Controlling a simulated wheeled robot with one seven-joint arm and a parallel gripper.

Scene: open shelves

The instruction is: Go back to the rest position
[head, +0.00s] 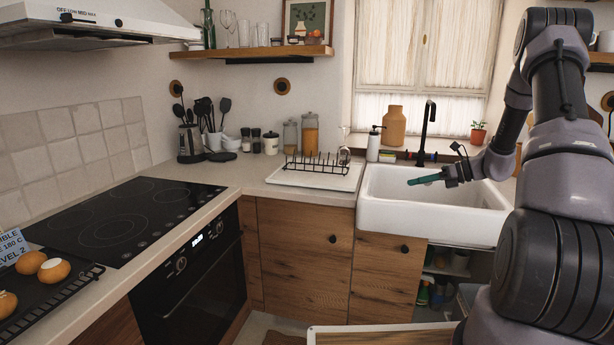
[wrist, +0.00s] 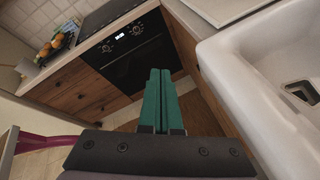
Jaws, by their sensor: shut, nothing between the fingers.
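My gripper (head: 425,180) is in front of the sink in the head view, with its teal fingers pointing left over the white basin. In the wrist view, the fingers of my gripper (wrist: 160,78) are pressed together with nothing between them. My arm reaches in from the right of the head view, bent at the elbow. The white sink (head: 385,215) lies below and behind the fingers; it also shows at the right of the wrist view (wrist: 235,60).
A black faucet (head: 427,130) rises behind the sink. A dish rack (head: 315,162) stands on the counter left of it. A black cooktop (head: 115,215) and oven (head: 195,275) are at the left. Round buns (head: 54,270) lie on a dark tray (head: 75,287). A wooden-edged surface (head: 380,335) is at the bottom.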

